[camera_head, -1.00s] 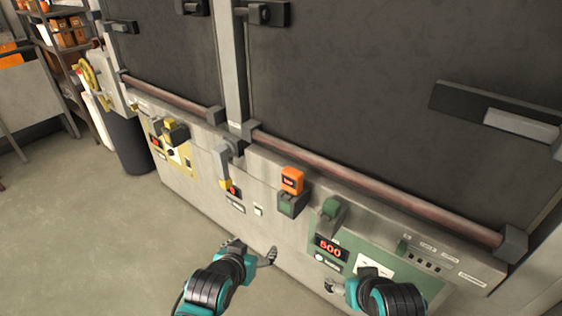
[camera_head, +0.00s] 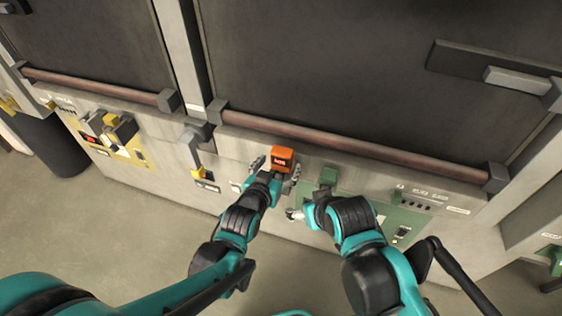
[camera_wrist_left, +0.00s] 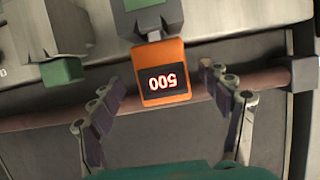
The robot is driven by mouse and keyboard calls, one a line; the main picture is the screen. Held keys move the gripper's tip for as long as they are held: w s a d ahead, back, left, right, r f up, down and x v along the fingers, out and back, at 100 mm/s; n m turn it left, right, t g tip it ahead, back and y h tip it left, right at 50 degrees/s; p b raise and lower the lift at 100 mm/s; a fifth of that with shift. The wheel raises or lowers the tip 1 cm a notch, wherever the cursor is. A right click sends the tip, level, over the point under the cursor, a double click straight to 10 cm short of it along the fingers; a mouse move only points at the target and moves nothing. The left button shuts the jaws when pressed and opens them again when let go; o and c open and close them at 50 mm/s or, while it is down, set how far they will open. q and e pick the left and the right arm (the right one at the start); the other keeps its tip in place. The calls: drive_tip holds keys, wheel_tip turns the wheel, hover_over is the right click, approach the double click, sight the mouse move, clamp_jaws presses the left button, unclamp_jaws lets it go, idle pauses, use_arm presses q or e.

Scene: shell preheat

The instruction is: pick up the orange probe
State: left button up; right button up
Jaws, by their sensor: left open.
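The orange probe (camera_head: 283,158) is a small box with a lit display, on the front of the grey oven panel. In the left wrist view the orange probe (camera_wrist_left: 162,73) reads 500 upside down and sits against a dark grey holder (camera_wrist_left: 150,18). My left gripper (camera_head: 276,168) is at the probe, with one finger on each side. In the left wrist view the left gripper (camera_wrist_left: 160,95) is open, and gaps show between both fingers and the probe. My right gripper (camera_head: 302,213) is low by the green panel; its fingers are partly hidden by its own arm.
A reddish horizontal bar (camera_head: 340,148) runs just above the probe. A green block (camera_head: 328,176) sticks out to its right, and a grey lever (camera_head: 193,140) with a yellow end is to its left. A yellow panel (camera_head: 125,145) is further left. The floor in front is clear.

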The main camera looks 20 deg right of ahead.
use_arm(q)
drive_tip(key=b+x, duration=0.1)
drive_tip(key=x, duration=0.2)
drive_tip(key=shift+w+d+f, duration=0.1)
drive_tip(key=shift+w+f, duration=0.05)
drive_tip(key=shift+w, duration=0.25)
drive_tip(key=c, duration=1.4)
drive_tip(key=shift+o, duration=0.2)
